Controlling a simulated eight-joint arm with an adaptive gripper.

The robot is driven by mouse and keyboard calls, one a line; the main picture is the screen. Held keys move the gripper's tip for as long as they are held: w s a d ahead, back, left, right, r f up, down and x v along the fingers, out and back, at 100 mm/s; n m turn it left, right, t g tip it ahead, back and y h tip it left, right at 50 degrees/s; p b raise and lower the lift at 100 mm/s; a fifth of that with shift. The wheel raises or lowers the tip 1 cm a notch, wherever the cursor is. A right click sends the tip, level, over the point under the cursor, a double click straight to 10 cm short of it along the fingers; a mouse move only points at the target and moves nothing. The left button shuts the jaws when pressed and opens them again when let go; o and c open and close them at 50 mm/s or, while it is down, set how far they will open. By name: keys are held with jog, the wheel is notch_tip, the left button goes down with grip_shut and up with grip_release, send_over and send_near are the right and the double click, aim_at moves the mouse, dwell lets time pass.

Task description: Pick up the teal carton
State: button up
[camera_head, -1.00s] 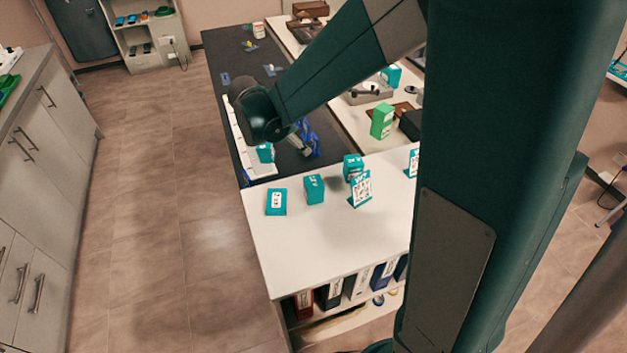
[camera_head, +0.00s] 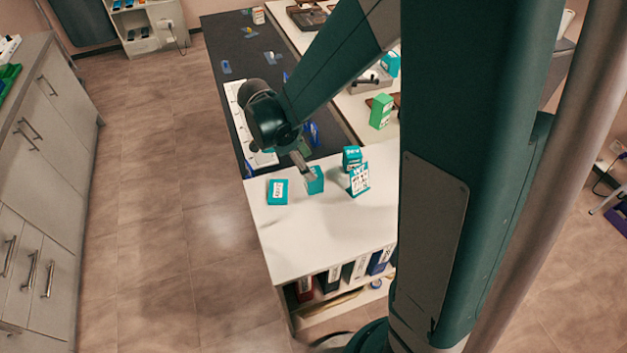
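Several teal cartons stand or lie on the white tabletop (camera_head: 320,228). One teal carton (camera_head: 319,186) is partly covered by my gripper (camera_head: 307,171), whose grey end reaches down to its upper left part. I cannot tell whether they touch, or whether the fingers are open or shut. A teal carton (camera_head: 278,191) with a white label lies to the left. Another teal carton (camera_head: 352,157) stands to the right and farther back. A teal and white printed card or carton (camera_head: 359,180) stands in front of it. The task does not single out one carton.
Blue items (camera_head: 313,130) lie on the dark counter behind my gripper. Binders (camera_head: 333,277) fill the shelf below. The front of the white tabletop is clear.

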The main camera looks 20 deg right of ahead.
aim_at(316, 186)
jog(key=shift+f, duration=0.1)
dwell(0.3)
jog(key=shift+x, duration=1.25)
jog(key=shift+x, duration=2.65)
jog(key=c, duration=1)
